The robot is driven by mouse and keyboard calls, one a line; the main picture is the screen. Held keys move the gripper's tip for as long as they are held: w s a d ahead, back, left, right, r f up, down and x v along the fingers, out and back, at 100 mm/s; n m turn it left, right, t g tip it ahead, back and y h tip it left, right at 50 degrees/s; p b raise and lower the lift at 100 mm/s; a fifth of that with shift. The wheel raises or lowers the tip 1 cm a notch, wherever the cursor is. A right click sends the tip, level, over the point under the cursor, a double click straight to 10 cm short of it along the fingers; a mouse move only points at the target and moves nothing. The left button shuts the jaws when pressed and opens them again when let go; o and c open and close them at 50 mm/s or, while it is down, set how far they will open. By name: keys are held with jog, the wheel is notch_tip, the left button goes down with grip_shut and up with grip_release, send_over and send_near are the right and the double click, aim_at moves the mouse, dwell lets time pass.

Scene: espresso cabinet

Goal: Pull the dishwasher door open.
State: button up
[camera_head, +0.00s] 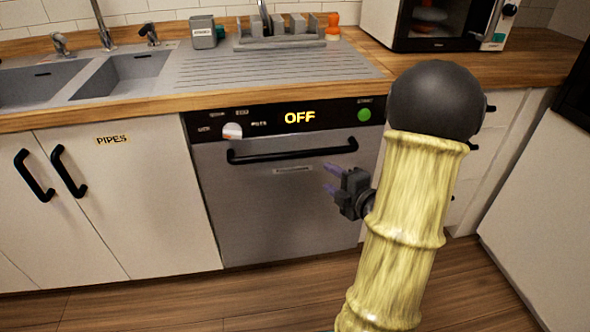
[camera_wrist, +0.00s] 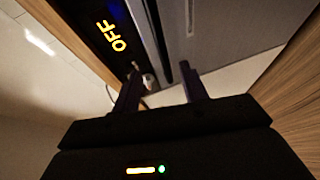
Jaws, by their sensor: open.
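The dishwasher is shut, with a grey door (camera_head: 270,205) flush under a black control panel (camera_head: 215,124) that reads OFF. A black bar handle (camera_head: 292,150) runs across the door's top. My gripper (camera_head: 328,178) is open and empty, in front of the door, below the handle's right part in the head view. In the wrist view, my gripper (camera_wrist: 160,76) points at the door (camera_wrist: 235,30), and the dark handle bar (camera_wrist: 156,38) lines up with the gap between the fingers. No contact with the handle shows. How far the fingertips are from it is hard to tell.
A wooden counter (camera_head: 130,105) with a sink (camera_head: 120,75) and dish rack (camera_head: 280,40) lies above. Cabinet doors labelled PIPES (camera_head: 130,190) are at the left, drawers (camera_head: 500,130) at the right. The wooden floor (camera_head: 215,295) before the door is clear. My arm covers part of the right side.

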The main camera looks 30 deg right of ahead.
aim_at(297, 156)
dwell(0.4)
jog(key=b+x, duration=0.2)
jog(key=x, duration=1.5)
jog(key=shift+w, duration=0.3)
jog(key=shift+s, duration=0.1)
jog(key=shift+r, duration=0.1)
jog(key=shift+c, duration=0.9)
grip_shut()
